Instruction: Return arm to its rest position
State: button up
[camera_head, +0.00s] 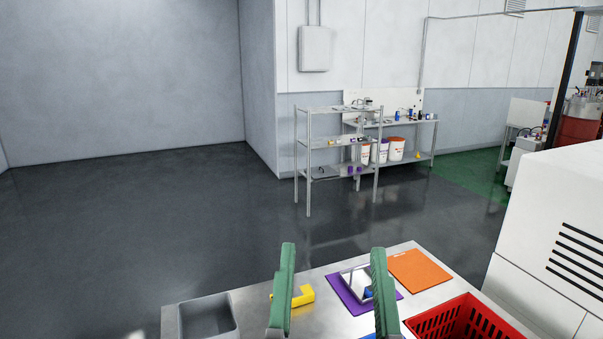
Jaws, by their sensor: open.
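My gripper (333,252) shows at the bottom centre as two green fingers set wide apart. It is open, with nothing held between the fingers. The fingers stand in front of the metal table (256,300) in the picture. The rest of my arm is out of the frame, so its posture cannot be told.
A white cabinet (550,220) stands right. Floor is clear left.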

jog(key=s+a+r+n+t+y+p, duration=0.1)
jog(key=s+a+r+n+t+y, duration=0.15)
jog(key=s+a+r, duration=0.25)
notch_tip(320, 180, up, 23)
jog(key=d+p, duration=0.1)
jog(key=p, duration=2.2)
jog(key=shift+w+m+g+p, duration=0.3)
jog(key=shift+m+g, duration=0.15)
